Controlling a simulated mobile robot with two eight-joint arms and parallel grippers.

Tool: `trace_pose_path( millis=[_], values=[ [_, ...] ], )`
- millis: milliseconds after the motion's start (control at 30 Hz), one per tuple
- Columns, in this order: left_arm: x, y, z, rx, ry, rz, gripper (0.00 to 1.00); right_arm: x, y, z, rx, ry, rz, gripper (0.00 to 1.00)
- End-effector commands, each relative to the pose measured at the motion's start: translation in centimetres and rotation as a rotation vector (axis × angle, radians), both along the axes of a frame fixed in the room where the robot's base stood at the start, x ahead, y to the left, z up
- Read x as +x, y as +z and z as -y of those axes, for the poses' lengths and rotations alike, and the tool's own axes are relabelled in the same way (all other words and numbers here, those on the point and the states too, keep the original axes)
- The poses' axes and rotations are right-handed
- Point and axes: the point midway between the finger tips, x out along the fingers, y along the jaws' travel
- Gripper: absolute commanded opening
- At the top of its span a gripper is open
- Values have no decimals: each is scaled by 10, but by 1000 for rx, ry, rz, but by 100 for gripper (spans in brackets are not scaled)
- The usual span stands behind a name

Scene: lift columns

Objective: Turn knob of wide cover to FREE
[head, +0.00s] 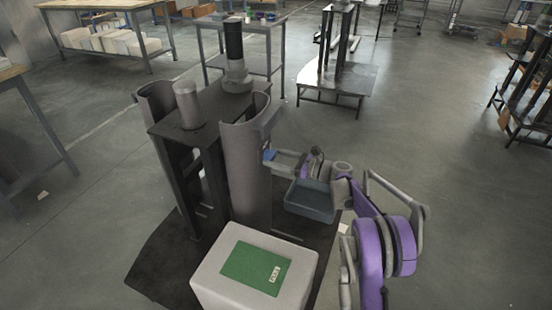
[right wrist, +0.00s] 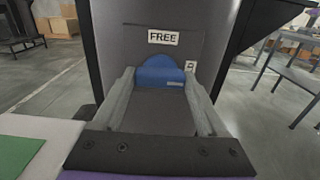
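A dark grey curved cover (head: 244,165) stands upright on the near right side of the lift column; it also fills the middle of the right wrist view (right wrist: 195,35). A blue knob (right wrist: 160,76) sits on this face, below a white FREE label (right wrist: 163,37). A smaller label (right wrist: 191,66) is to its right, its text unclear. My right gripper (head: 272,160) is at the cover's right side. In the right wrist view its fingers (right wrist: 159,77) are open, one on each side of the knob; contact cannot be told. My left gripper is not in view.
A white box (head: 214,283) with a green labelled panel (head: 252,267) stands just in front of the cover. A blue-grey bin (head: 310,203) is below my right gripper. A second cover (head: 157,98) is on the column's left. Open floor lies to the right.

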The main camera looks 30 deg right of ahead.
Motion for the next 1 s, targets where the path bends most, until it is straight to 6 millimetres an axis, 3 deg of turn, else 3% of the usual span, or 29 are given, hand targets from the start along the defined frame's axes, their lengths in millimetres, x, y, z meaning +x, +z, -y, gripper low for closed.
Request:
trace_pose_path(
  millis=[33,233,633,1000],
  values=[
    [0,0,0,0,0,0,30,0,0,0,0,0,0,55],
    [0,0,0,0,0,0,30,0,0,0,0,0,0,19],
    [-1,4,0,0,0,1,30,0,0,0,-62,0,55,19],
    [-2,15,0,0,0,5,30,0,1,0,-287,0,255,19]
  ],
)
